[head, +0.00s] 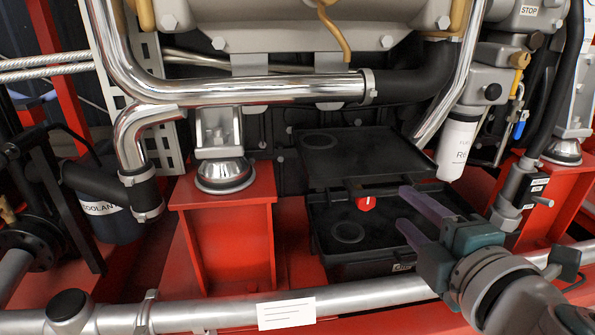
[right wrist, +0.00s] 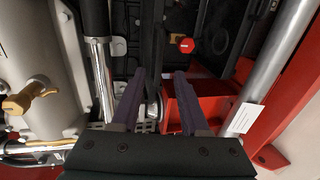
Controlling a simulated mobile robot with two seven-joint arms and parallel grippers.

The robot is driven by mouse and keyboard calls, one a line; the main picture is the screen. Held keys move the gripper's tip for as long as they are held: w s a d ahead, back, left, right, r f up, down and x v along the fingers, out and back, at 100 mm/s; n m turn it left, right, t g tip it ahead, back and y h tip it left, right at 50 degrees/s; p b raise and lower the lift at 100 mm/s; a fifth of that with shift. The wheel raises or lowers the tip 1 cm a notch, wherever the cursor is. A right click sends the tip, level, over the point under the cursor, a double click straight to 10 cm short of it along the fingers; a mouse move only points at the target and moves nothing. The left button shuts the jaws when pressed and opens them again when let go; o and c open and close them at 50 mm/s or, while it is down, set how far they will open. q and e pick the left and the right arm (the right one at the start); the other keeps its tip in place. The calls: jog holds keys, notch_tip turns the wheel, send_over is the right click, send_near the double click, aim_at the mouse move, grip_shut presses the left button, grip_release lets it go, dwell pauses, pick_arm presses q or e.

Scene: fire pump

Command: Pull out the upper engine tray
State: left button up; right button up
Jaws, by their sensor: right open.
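The upper engine tray (head: 372,152) is a flat black tray with a round recess at its left, under the chrome pipe in the head view. The lower black tray (head: 347,264), deeper-walled, sits below it. A red knob (head: 366,204) shows between the two trays and also in the right wrist view (right wrist: 187,45). My right gripper (head: 402,207) is open, its two purple fingers pointing left near the trays' right side. No tray is seen held between the fingers, which also show in the right wrist view (right wrist: 159,75). My left gripper is not in view.
A chrome pipe (head: 250,91) crosses above the trays. A red pedestal (head: 232,235) stands left of them, and a white filter (head: 456,145) hangs at the right. A silver rail (head: 220,313) with a white label runs along the front.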

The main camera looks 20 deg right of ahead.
aim_at(387, 192)
jog(key=b+x, duration=0.1)
jog(key=x, duration=0.7)
jog(key=shift+d, duration=0.1)
grip_shut()
dwell(1.2)
